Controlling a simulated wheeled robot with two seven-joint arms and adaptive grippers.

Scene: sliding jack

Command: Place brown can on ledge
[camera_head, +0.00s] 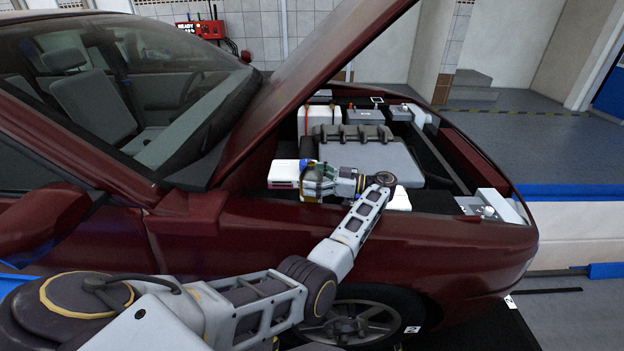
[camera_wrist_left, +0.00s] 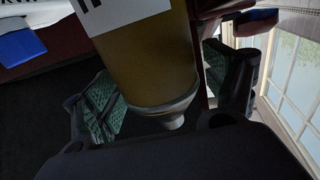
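The brown can (camera_wrist_left: 150,65) fills the space between my left gripper's (camera_wrist_left: 160,80) green-padded fingers in the left wrist view. It has a white label with black marks and a grey tapered end, and its far end is cut off by the frame. In the head view my left gripper (camera_head: 317,181) is at the near edge of the open engine bay, and the can is mostly hidden there. My right gripper is not in view. I cannot tell which surface is the ledge.
A white container (camera_head: 284,173) is just left of my left gripper, close to it. A blue cap (camera_wrist_left: 20,45) shows at the left of the wrist view. The raised maroon hood (camera_head: 300,85) slants above the bay. The grey engine cover (camera_head: 370,158) lies behind the gripper.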

